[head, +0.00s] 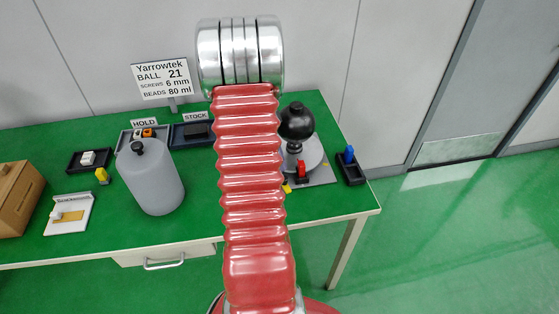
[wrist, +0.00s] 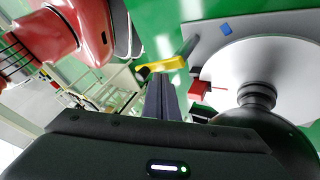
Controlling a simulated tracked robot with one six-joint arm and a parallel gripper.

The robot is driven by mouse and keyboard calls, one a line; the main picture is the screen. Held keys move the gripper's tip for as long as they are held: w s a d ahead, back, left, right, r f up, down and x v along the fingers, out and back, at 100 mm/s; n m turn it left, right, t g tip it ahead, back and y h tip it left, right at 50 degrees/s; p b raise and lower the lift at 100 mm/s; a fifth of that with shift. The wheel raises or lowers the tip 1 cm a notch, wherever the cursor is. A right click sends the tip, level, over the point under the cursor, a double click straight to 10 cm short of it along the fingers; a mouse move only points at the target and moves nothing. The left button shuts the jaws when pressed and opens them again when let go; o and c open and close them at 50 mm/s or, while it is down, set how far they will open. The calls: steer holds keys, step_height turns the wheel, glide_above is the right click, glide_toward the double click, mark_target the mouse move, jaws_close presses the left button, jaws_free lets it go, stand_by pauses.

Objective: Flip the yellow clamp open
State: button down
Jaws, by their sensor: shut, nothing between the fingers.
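My gripper (wrist: 164,80) is shut and empty. Its fingertips appear just in front of the yellow bar in the wrist view; I cannot tell whether they touch it. My arm hides the gripper in the head view. A red clamp (wrist: 200,92) is right of the fingers, by the silver disc (wrist: 270,70).
The black ball (head: 297,121) stands above the disc, close to the gripper. A blue piece (head: 349,155) sits in a dark tray at the right.

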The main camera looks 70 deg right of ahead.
steer(key=shift+w+d+r, duration=0.1)
steer(key=shift+r, duration=0.05)
steer(key=v, duration=1.3)
steer(key=shift+w+d+r, duration=0.1)
steer(key=shift+w+r, duration=0.05)
stand_by(0.6)
